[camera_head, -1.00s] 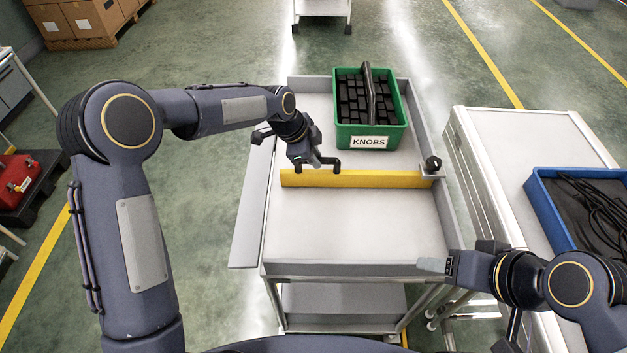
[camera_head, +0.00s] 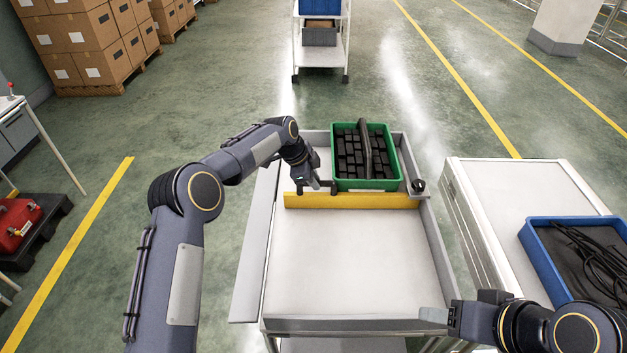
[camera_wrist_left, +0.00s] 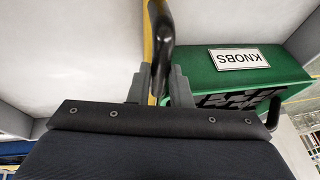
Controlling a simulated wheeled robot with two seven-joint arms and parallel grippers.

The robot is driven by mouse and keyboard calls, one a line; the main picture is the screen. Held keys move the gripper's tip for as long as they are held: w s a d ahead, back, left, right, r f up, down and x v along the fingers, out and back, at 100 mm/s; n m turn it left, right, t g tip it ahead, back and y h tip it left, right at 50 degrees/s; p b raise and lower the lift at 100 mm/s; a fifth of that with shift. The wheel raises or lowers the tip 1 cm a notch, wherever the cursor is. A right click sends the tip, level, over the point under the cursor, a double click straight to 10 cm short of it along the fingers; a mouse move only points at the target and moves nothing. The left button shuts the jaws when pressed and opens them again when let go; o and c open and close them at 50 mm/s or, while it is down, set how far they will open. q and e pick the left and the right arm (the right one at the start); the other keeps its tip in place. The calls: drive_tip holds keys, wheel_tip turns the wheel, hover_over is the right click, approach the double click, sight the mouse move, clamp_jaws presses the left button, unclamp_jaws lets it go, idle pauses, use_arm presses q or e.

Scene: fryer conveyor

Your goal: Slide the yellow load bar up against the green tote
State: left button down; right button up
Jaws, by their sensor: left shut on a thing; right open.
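The yellow load bar (camera_head: 352,201) lies across the grey cart top, just in front of the green tote (camera_head: 366,185). It hides the lower front of the tote in the head view. The tote holds dark blocks. In the left wrist view the tote (camera_wrist_left: 222,84) with its KNOBS label is right of the bar (camera_wrist_left: 150,40); whether they touch is not clear. My left gripper (camera_head: 318,187) is shut on the bar's black handle (camera_wrist_left: 163,45). My right gripper (camera_head: 436,316) is open and empty over the cart's near right corner.
A black knob (camera_head: 418,186) sits at the bar's right end by the cart's side rail (camera_head: 434,235). The cart top (camera_head: 350,265) in front of the bar is clear. A blue bin (camera_head: 541,254) with black cables stands on a white table to the right.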

use_arm(q)
drive_tip(key=shift+w+a+r, duration=0.1)
drive_tip(key=c, duration=1.3)
unclamp_jaws()
drive_tip(key=shift+w, duration=0.1)
drive_tip(key=b+v, duration=0.1)
drive_tip(key=v, duration=0.6)
drive_tip(key=shift+a+r, duration=0.1)
drive_tip(key=shift+r, duration=0.25)
